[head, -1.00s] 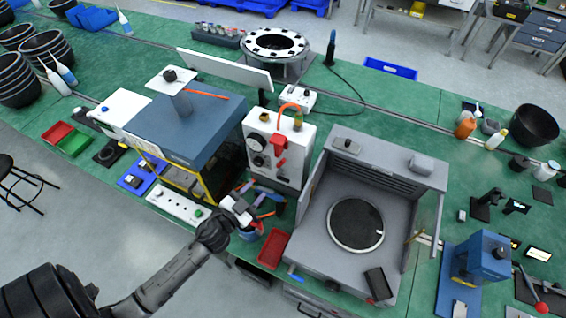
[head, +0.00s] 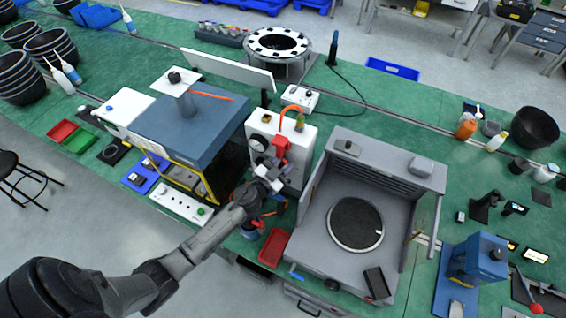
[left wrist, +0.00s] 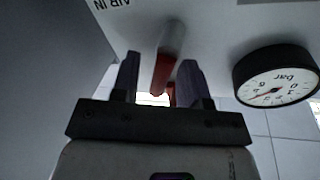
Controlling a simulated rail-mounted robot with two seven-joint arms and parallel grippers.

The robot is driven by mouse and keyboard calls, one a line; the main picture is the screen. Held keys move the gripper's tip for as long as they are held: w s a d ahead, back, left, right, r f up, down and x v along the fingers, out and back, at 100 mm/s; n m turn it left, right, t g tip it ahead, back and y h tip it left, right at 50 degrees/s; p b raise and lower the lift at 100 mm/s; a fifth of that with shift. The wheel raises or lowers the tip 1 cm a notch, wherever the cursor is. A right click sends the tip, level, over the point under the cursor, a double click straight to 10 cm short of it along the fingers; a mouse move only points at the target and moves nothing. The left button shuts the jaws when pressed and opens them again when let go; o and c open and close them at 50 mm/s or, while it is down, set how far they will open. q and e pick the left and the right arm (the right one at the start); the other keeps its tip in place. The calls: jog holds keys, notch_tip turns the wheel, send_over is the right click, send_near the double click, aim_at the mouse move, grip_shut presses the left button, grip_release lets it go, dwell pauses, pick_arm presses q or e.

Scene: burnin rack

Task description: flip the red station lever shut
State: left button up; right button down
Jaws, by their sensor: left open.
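The white station box (head: 294,163) stands upright mid-bench, with round gauges on its front. The red station lever (head: 281,143) is on its front face, partly behind my gripper. My left gripper (head: 266,168) is open, close in front of that face. In the left wrist view the red lever (left wrist: 163,72) projects from a grey stub between the two spread fingers (left wrist: 158,80), apart from both as far as I can tell. A pressure gauge (left wrist: 276,88) is close to the right finger. My right gripper is not in view.
A blue-topped machine (head: 190,122) stands left of the box, and a grey open chamber (head: 312,235) stands to its right. A red tray (head: 272,247) lies in front, and an orange hose (head: 290,108) arches over the box top.

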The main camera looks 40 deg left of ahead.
pick_arm(q)
jog(key=shift+c, duration=0.4)
grip_shut()
